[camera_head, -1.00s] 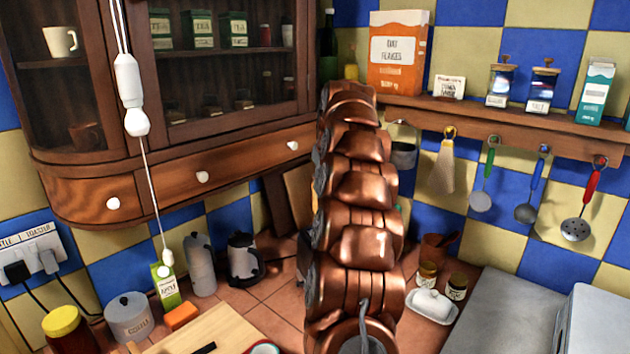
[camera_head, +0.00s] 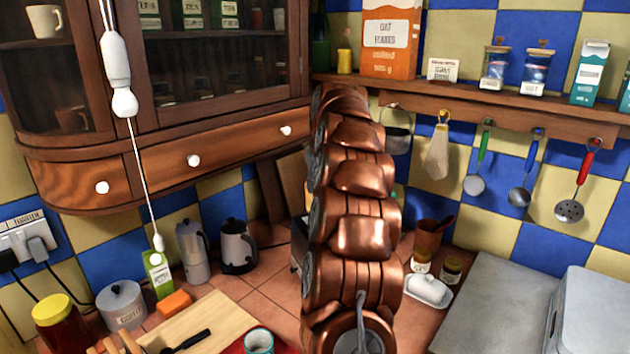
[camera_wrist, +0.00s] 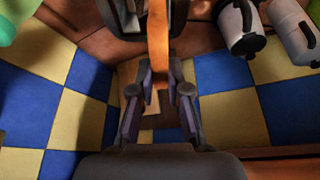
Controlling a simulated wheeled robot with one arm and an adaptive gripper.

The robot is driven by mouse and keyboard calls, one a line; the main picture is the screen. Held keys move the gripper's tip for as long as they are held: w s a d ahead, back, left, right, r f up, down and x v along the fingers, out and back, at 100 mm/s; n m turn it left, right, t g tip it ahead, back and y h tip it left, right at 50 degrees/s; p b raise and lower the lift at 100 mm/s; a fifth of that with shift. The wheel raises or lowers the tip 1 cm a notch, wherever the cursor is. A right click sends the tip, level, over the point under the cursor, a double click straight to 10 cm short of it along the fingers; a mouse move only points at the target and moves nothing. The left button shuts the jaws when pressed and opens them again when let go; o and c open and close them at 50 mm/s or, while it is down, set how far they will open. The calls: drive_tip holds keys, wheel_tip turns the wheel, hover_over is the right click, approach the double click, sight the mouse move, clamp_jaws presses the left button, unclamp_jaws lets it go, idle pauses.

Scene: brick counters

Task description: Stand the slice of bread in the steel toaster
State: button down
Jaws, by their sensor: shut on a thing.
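In the wrist view my gripper (camera_wrist: 159,88) is shut on the slice of bread (camera_wrist: 158,42), a narrow orange-brown strip seen edge-on. The slice runs from between the fingers to the top edge of the picture. A dark and grey thing (camera_wrist: 131,18) lies just left of the slice; it may be the steel toaster, but I cannot tell whether the slice touches it. In the head view my copper-coloured arm hides the gripper and the bread. Only a sliver of a grey and dark thing (camera_head: 297,245) shows at the arm's left, possibly the toaster.
A kettle (camera_head: 238,246) and a moka pot (camera_head: 192,252) stand left of my arm. A cutting board (camera_head: 205,325) lies in front. Above are a wall cabinet (camera_head: 220,148) and a shelf (camera_head: 480,90) with hanging utensils.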

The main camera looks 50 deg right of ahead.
drive_tip(key=shift+f+b, duration=0.95)
drive_tip(key=shift+f, duration=2)
drive_tip(key=c, duration=1.1)
unclamp_jaws()
drive_tip(key=shift+o, duration=0.2)
drive_tip(key=shift+r, duration=0.15)
drive_tip(key=v, duration=1.1)
drive_tip(key=shift+s+a+r, duration=0.15)
drive_tip(key=shift+s+r, duration=0.1)
drive_tip(key=shift+r, duration=0.1)
drive_tip(key=shift+a, duration=0.1)
